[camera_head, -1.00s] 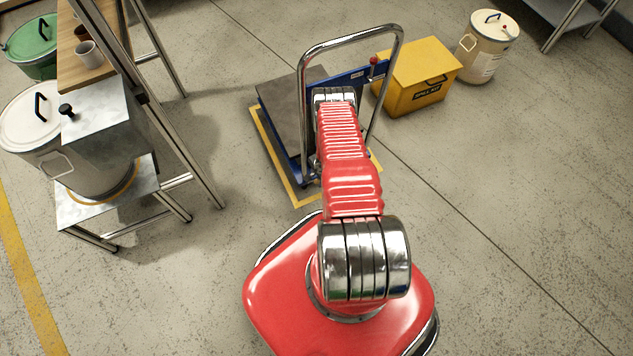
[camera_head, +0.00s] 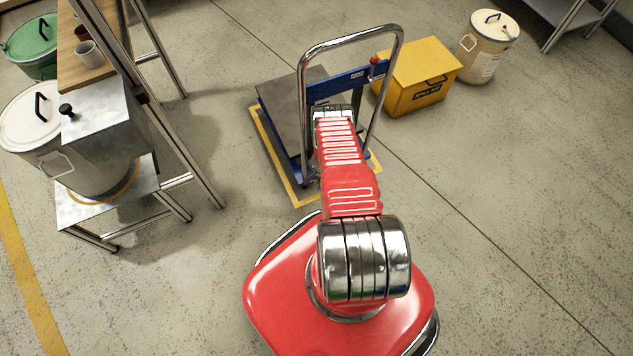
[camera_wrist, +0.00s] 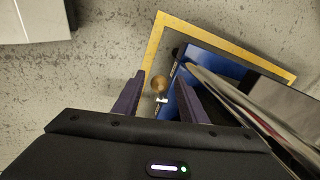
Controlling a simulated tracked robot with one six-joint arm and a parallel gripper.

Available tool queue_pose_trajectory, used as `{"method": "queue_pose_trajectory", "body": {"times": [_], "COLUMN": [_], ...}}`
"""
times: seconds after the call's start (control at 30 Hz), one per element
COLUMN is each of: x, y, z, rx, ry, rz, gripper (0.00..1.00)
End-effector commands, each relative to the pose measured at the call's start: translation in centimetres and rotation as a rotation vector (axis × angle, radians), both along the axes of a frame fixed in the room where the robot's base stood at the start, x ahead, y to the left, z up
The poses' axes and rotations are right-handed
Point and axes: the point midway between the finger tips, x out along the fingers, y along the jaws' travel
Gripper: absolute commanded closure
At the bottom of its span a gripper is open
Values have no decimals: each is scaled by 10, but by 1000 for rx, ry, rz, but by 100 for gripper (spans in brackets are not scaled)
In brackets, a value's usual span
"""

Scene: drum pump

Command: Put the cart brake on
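The cart (camera_head: 292,92) has a grey top, a blue frame and an upright chrome push handle (camera_head: 350,38). It stands in a yellow floor outline. A red knob (camera_head: 374,61) sits on the blue bar by the handle's right side. In the wrist view, the blue cart body (camera_wrist: 198,62) and chrome handle tube (camera_wrist: 235,95) are at the right. A round brownish knob (camera_wrist: 159,84) shows between my gripper's fingers; I cannot tell whether it is the brake. My gripper (camera_wrist: 160,88) is open, with both purple fingers apart. In the head view my arm hides my gripper.
A yellow spill-kit box (camera_head: 418,78) stands right of the cart, and a cream drum (camera_head: 488,45) beyond it. A metal-framed bench (camera_head: 180,165) with a pale drum (camera_head: 35,125) is at the left. The floor at right is clear.

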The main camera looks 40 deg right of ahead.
Motion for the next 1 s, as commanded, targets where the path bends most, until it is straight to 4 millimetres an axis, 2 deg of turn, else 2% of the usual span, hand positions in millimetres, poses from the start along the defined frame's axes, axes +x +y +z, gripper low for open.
{"method": "queue_pose_trajectory", "body": {"times": [0.4, 0.77, 1.0], "x": [1, 1, 1], "y": [0, 0, 0], "z": [-12, -13, -13], "rx": [-1, -1, -1], "ry": [3, 3, 3], "rz": [0, 0, 0], "gripper": [62, 62, 79]}}
